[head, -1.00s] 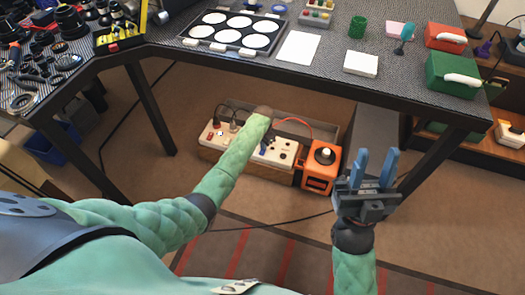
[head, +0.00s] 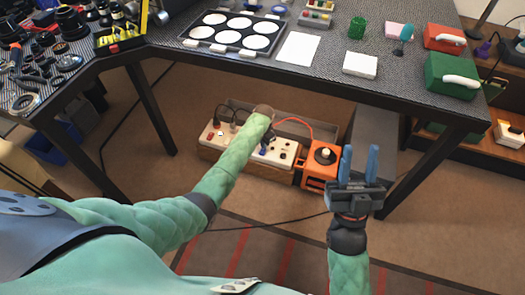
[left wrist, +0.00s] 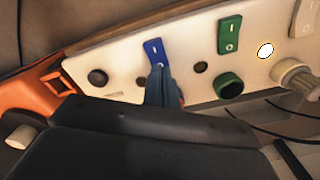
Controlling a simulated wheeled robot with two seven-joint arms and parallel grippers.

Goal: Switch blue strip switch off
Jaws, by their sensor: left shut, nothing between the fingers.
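The blue switch (left wrist: 155,50) is a small rocker on the pale power strip in the left wrist view, with a white mark on its face. My left gripper (left wrist: 161,72) is shut and empty, its fingertips at the lower edge of the blue switch. I cannot tell whether they touch it. The power strip (head: 281,163) lies under the table in the head view, where my left forearm and wrist hide part of it and the left fingers. My right gripper (head: 359,152) is open and empty, to the right of the strip with its fingers upward.
In the left wrist view, a green switch (left wrist: 229,35), a green round part (left wrist: 228,86) and a black button (left wrist: 97,77) are near the blue switch. An orange device (head: 319,165) adjoins the strip's right end. The table's front edge (head: 290,75) overhangs the area.

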